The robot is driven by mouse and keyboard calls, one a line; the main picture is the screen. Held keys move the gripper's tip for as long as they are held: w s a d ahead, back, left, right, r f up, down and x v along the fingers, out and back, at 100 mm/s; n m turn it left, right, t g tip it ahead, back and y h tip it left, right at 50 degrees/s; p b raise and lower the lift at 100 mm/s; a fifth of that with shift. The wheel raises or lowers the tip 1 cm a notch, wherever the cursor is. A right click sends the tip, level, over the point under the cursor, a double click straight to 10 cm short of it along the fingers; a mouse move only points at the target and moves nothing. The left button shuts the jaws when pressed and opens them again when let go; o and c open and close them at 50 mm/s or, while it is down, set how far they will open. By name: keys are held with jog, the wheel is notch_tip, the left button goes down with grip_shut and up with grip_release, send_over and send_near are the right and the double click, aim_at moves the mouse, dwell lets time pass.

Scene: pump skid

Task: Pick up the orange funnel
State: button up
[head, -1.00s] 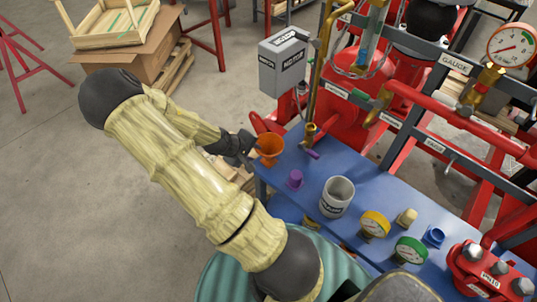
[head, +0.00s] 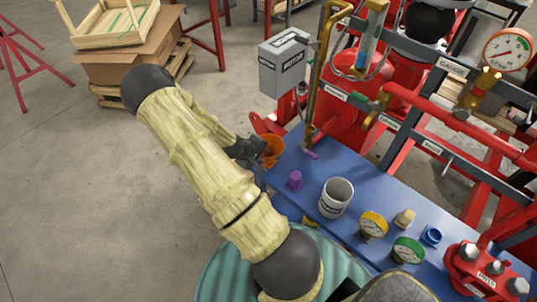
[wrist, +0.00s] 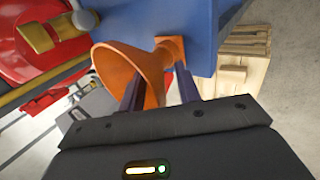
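My gripper (head: 262,149) is at the funnel's left side. In the wrist view the funnel (wrist: 124,66) shows its wide mouth toward the left and its narrow spout near the blue bench. My gripper's two dark fingers (wrist: 160,88) are apart, with part of the orange cone wall between them. The left finger overlaps the mouth; I cannot tell whether it is inside. No firm grip shows.
A brass pipe (head: 318,90) rises just behind the funnel. A wooden crate (wrist: 240,66) stands below the bench edge.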

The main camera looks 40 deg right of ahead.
dwell(0.5)
grip_shut()
jog(key=shift+r, duration=0.2)
notch_tip(320, 180, up, 10)
jog(key=shift+f+b, duration=0.15)
jog(key=shift+b, duration=0.45)
